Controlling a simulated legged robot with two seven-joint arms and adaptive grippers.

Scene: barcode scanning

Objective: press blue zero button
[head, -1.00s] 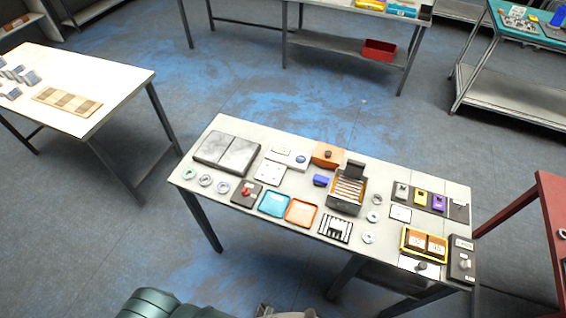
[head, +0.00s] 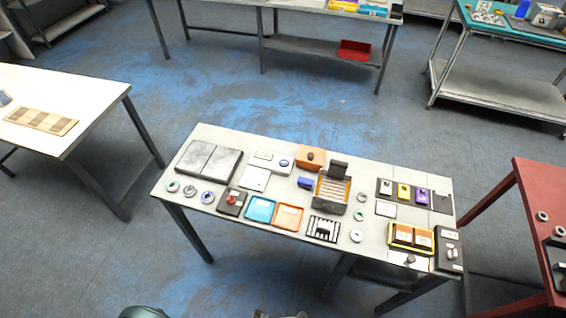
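A small round blue button (head: 284,163) sits on a pale panel (head: 264,156) near the back edge of the middle table. The panel is just right of two flat grey plates (head: 208,160). Any lettering on the button is too small to read. Neither gripper can be made out. Only a dark green rounded part of mine and a small greyish part show at the bottom edge, well short of the table.
The table (head: 190,228) also bears a red knob (head: 231,199), a blue tray (head: 260,210), an orange tray (head: 288,216), an orange box (head: 310,157), a blue block (head: 305,182) and a black rack (head: 332,187). A red table (head: 520,185) stands right, a white one (head: 90,95) left.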

